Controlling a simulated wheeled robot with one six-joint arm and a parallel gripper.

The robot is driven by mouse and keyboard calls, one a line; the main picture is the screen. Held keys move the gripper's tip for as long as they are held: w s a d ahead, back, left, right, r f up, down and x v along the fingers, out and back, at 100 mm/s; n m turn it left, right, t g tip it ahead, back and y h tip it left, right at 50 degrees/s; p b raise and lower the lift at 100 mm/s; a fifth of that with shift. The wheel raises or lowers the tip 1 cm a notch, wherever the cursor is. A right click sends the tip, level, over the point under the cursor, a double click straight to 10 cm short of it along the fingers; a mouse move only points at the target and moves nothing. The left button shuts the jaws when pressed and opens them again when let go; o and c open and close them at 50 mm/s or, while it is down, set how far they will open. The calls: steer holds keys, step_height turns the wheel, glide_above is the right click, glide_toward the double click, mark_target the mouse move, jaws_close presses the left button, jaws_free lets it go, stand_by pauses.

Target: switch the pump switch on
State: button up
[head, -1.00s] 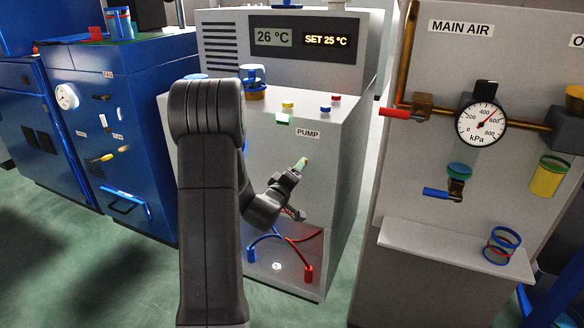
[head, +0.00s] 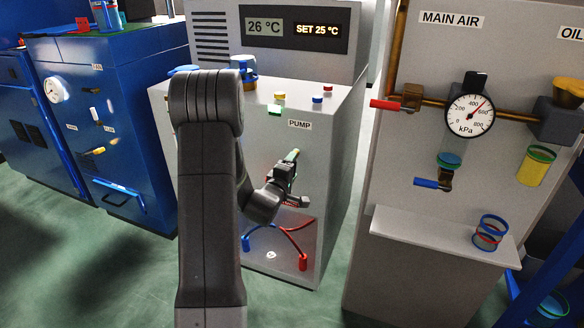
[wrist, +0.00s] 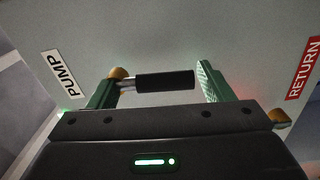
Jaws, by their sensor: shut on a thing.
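The front of the grey pump unit (head: 325,170) faces me, with a PUMP label (head: 300,124) near its top edge. In the wrist view the PUMP label (wrist: 63,76) is at the left. A black cylindrical handle (wrist: 165,80) on a bright metal stem, which I take for the pump switch, lies sideways between my fingers. My gripper (wrist: 160,84) is shut on it, the left green finger by the stem and the right green finger close to the black end. In the head view my gripper (head: 287,174) is against the panel below the label and hides the switch.
A red RETURN label (wrist: 304,70) is at the right in the wrist view. Red and blue hoses (head: 280,228) hang below my gripper. The MAIN AIR panel (head: 425,60), with a gauge (head: 470,115) and a shelf (head: 430,232), stands to the right. Blue cabinets (head: 100,120) stand left.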

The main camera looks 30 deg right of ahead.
steer(key=o, duration=1)
steer(key=v, duration=1.3)
steer(key=shift+s+a+p, duration=0.25)
steer(key=shift+s+p, duration=0.05)
steer(key=x, duration=1.4)
steer(key=shift+b, duration=0.35)
steer(key=shift+a, duration=0.15)
